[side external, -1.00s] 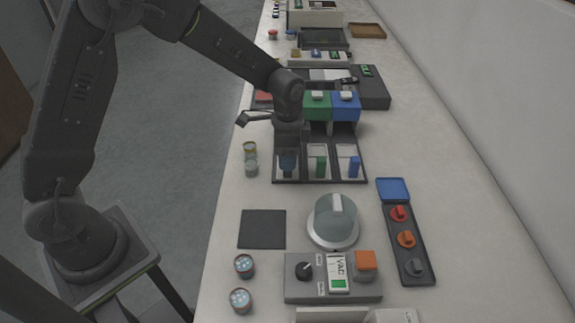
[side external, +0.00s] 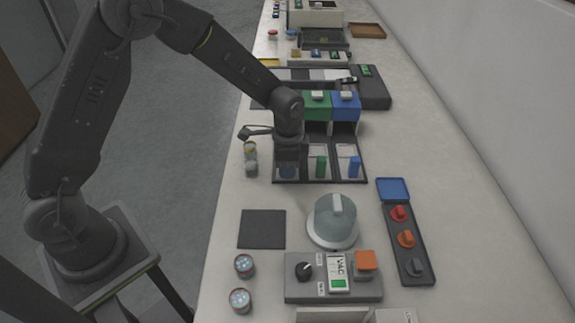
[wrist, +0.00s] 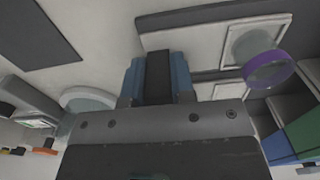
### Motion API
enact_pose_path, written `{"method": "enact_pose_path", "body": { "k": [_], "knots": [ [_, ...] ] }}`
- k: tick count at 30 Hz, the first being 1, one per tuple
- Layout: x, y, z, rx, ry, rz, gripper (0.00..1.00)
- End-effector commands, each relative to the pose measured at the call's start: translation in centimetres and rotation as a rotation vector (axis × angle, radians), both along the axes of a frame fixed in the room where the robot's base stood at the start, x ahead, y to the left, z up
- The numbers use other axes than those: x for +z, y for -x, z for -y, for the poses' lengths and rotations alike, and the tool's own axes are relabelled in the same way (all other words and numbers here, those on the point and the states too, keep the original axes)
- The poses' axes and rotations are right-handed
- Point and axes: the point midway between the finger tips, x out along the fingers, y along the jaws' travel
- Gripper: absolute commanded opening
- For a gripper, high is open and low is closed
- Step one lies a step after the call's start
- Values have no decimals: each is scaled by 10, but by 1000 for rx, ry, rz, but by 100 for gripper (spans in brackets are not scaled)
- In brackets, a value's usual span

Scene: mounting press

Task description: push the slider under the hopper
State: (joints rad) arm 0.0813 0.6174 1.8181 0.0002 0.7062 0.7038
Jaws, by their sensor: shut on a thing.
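The slider tray (side external: 320,182) has several lanes with pale plates, a green tab (side external: 320,166) and a blue tab (side external: 354,166). The green hopper (side external: 317,105) and blue hopper (side external: 346,105) stand behind their lanes. My gripper (side external: 286,171) is low over the leftmost lane and hides most of that slider and its hopper. In the wrist view my gripper (wrist: 158,75) is shut on a dark piece (wrist: 158,78) between its bluish fingers. I cannot tell for certain that it is the slider's handle. A clear cup with a purple rim (wrist: 268,70) stands on a white square beside it.
Small jars (side external: 250,168) stand just left of the tray. A black square mat (side external: 262,229), a grey dome (side external: 335,220) and a VAC control box (side external: 333,278) are in front. A knob strip (side external: 406,245) lies to the right.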

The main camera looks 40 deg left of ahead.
Motion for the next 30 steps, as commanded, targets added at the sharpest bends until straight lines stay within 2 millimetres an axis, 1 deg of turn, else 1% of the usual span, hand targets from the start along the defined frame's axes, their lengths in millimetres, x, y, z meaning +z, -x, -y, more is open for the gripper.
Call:
{"method": "enact_pose_path", "body": {
  "k": [1,4,5,11,14,17,21,24,27,30],
  "knots": [
    [0,0,0,0,0,0,11],
    [0,0,0,0,0,0,1],
    [0,0,0,0,0,0,0],
    [0,0,0,0,0,0,0],
    [0,-4,-3,2,0,1,0],
    [0,-16,-16,4,0,1,0],
    [0,-39,-38,4,1,2,0],
    [0,-51,-49,3,1,2,0],
    [0,-57,-55,1,1,3,0],
    [0,-57,-56,0,1,3,0]
  ]
}}
